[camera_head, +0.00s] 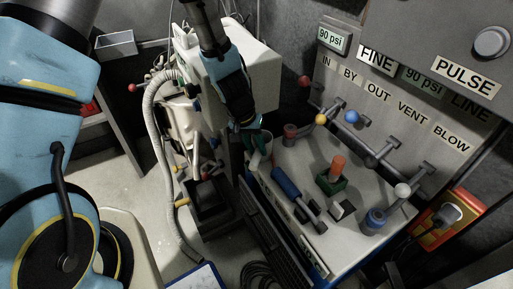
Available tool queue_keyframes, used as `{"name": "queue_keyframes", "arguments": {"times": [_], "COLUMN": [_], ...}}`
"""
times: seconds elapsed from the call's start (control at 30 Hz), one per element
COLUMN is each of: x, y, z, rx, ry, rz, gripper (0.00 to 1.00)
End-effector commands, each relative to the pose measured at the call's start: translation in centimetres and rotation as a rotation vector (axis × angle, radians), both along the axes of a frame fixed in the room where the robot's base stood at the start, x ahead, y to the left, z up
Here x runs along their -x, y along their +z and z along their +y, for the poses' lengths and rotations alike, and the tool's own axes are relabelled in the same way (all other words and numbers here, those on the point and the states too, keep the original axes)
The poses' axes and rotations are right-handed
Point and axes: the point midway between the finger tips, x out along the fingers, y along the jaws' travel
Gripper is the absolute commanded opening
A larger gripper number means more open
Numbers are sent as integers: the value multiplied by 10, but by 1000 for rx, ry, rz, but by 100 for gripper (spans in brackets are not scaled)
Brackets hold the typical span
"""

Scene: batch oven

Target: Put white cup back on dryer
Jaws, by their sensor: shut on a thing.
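My gripper (255,139) is at the left edge of the bench panel, pointing down, with dark and teal parts near its tips. No part in view is clearly labelled as the dryer. A pale boxy machine (255,62) stands behind my arm.
The bench top (318,222) holds a blue-handled tool (286,183), a red-and-green block (334,176) and a blue cylinder (375,220). Valve levers with coloured knobs (352,117) line the labelled panel. A grey hose (149,140) hangs at left. Floor (130,190) is clear there.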

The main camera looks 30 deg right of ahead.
Motion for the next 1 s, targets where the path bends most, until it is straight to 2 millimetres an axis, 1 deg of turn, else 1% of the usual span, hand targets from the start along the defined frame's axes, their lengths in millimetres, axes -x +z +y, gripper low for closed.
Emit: {"name": "queue_keyframes", "arguments": {"times": [0.13,0.17,0.4,0.63,0.77,0.87,1.0], "x": [0,0,0,0,-1,-2,-5], "y": [-4,-3,-2,-2,4,16,44], "z": [0,0,0,0,0,3,10], "rx": [0,0,0,0,0,2,3], "ry": [0,0,0,0,0,-1,-2], "rz": [0,0,0,0,-1,-4,-6], "gripper": [0,33,60,60,60,60,60]}}
